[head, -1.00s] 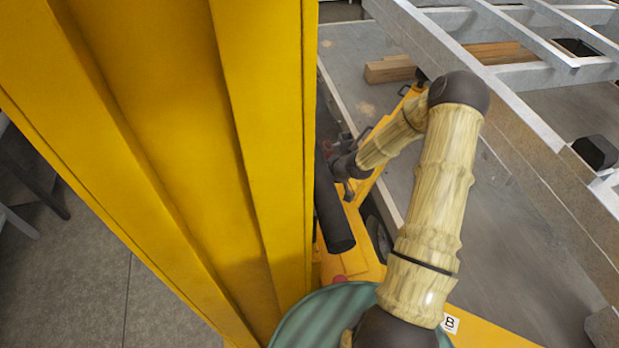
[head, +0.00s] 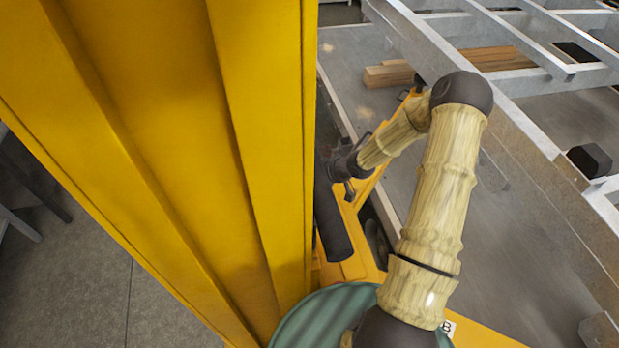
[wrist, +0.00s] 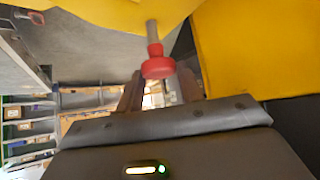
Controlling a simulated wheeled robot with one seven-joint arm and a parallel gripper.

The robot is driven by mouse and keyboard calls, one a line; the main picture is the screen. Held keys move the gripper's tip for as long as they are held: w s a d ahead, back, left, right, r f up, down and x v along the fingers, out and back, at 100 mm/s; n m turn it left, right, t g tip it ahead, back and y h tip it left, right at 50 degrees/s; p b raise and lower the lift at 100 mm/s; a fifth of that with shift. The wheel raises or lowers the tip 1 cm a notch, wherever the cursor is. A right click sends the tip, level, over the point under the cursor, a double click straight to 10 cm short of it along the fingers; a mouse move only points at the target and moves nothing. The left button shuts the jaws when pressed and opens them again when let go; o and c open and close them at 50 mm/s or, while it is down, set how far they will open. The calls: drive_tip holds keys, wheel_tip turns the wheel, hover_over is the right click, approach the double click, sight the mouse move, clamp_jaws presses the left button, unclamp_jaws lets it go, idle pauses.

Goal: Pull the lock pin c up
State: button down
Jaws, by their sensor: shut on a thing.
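A lock pin with a red knob (wrist: 158,65) and a grey shaft shows in the wrist view, at the underside of a yellow part in the picture. I see no letter on it, so I cannot tell from the marking that it is pin c. My gripper (wrist: 161,88) has its two fingers on either side of the red knob and is shut on it. In the head view my wrist (head: 345,164) reaches in beside the yellow column, and the fingertips and knob are hidden there.
A broad yellow column (head: 245,140) fills the left of the head view, close to my wrist. A dark cylinder (head: 332,228) lies just below my wrist. A grey metal frame (head: 500,85) runs along the right. A label B (head: 447,326) is partly hidden by my arm.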

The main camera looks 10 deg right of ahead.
drive_tip(key=shift+a, duration=0.2)
drive_tip(key=c, duration=0.9)
unclamp_jaws()
drive_tip(key=shift+s+r, duration=0.15)
drive_tip(key=shift+s, duration=0.05)
drive_tip(key=shift+w+d, duration=0.1)
drive_tip(key=shift+s+d+r, duration=0.2)
drive_tip(key=shift+d+r, duration=0.1)
drive_tip(key=shift+r, duration=0.05)
drive_tip(key=p+v, duration=0.1)
drive_tip(key=v, duration=0.4)
drive_tip(key=p+v, duration=0.2)
drive_tip(key=v, duration=0.4)
drive_tip(key=p+v, duration=0.2)
drive_tip(key=v, duration=0.3)
drive_tip(key=shift+s+a+r, duration=0.15)
drive_tip(key=shift+s+a, duration=0.05)
drive_tip(key=shift+s, duration=0.2)
